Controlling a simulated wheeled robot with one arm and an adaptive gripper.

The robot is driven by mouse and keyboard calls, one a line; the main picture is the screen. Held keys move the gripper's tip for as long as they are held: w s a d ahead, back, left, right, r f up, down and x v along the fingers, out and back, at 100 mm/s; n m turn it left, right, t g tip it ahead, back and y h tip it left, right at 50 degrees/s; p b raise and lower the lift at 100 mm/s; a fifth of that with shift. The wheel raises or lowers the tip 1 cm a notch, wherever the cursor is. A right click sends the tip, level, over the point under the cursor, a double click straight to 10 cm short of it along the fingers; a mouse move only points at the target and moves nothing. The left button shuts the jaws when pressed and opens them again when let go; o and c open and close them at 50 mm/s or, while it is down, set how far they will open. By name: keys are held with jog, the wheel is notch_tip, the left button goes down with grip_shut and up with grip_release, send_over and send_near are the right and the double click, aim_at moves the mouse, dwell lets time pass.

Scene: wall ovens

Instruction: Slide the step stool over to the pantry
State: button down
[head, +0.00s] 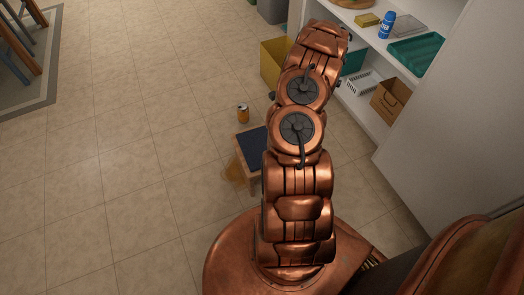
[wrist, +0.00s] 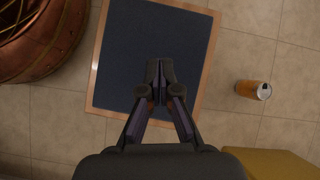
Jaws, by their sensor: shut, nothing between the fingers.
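The step stool (head: 250,150) is a low wooden stool with a dark blue top. In the head view it stands on the floor, and my arm hides its right part. In the wrist view the stool top (wrist: 135,45) fills the middle, with a light wood rim. My gripper (wrist: 159,68) is shut and empty above the stool top. I cannot tell whether the fingertips touch it. In the head view the gripper is hidden behind my arm. The pantry (head: 366,92) is the open white shelving at the upper right, holding several items.
A yellow bin (head: 272,62) stands by the pantry. A white panel (head: 440,105) borders the pantry's right side. Tiled floor is clear at left; chairs stand on a rug beyond.

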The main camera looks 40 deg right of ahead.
aim_at(259, 151)
jog(key=s+d+f, duration=0.1)
jog(key=f, duration=0.2)
jog(key=s+d+f+m+b, duration=0.1)
jog(key=s+d+f, duration=0.1)
jog(key=f, duration=0.1)
jog(key=s+d+f+m+b, duration=0.1)
jog(key=f, duration=0.2)
jog(key=shift+s+d+f+t, duration=0.2)
jog(key=shift+s+f+t, duration=0.05)
jog(key=shift+s+t, duration=0.1)
jog(key=w+a+b, duration=0.1)
jog(key=a, duration=0.2)
jog(key=w+a, duration=0.1)
jog(key=a, duration=0.3)
jog(key=w+a+b, duration=0.1)
jog(key=a, duration=0.2)
jog(key=shift+w+a+b, duration=0.35)
jog(key=shift+w+a, duration=0.05)
jog(key=shift+a+f+b, duration=0.2)
jog(key=shift+f+b, duration=0.15)
jog(key=shift+b, duration=0.05)
jog(key=shift+f, duration=0.45)
jog(key=shift+f, duration=0.1)
